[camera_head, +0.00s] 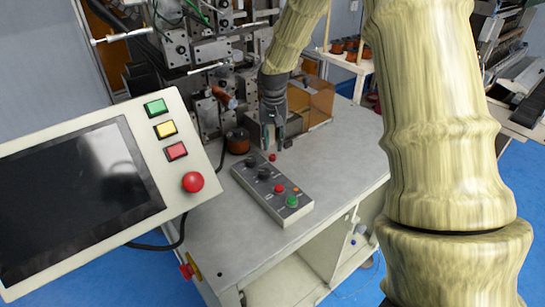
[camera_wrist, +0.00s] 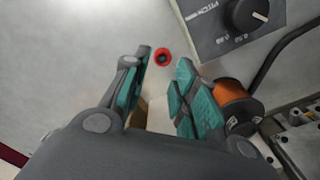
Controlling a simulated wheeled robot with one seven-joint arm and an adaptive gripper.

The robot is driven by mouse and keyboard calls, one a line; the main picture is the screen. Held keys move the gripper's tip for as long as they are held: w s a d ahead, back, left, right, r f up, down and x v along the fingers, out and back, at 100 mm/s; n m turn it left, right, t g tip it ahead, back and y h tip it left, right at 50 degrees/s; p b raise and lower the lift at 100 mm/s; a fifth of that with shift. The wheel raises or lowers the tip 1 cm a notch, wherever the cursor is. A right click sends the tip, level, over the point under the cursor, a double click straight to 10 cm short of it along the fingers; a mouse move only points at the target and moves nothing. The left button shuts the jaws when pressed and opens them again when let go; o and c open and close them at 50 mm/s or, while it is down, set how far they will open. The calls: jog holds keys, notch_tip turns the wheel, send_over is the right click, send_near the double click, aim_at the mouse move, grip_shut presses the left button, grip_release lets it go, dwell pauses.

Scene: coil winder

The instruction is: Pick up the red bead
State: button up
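The red bead (camera_head: 272,157) is a small red ring with a dark centre, lying on the grey tabletop (camera_head: 335,150). In the wrist view the bead (camera_wrist: 163,56) lies just beyond the fingertips, roughly in line with the gap between them. My gripper (camera_head: 272,142) points down over the table, close to the bead in the head view. In the wrist view my gripper (camera_wrist: 165,68) has its two teal-padded fingers spread apart with nothing held between them. Whether the fingertips touch the table is unclear.
A control box (camera_head: 272,188) with knobs and buttons sits close to the bead; its corner also shows in the wrist view (camera_wrist: 220,30). A copper wire spool (camera_wrist: 232,97) stands beside the right finger. The winding machine (camera_head: 200,60) rises behind. A touchscreen panel (camera_head: 85,190) stands at left.

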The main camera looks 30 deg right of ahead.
aim_at(273, 156)
jog(key=shift+s+a+f, duration=0.1)
jog(key=shift+f, duration=0.15)
jog(key=shift+f+p, duration=1.2)
jog(key=shift+f, duration=1.2)
jog(key=c, duration=0.4)
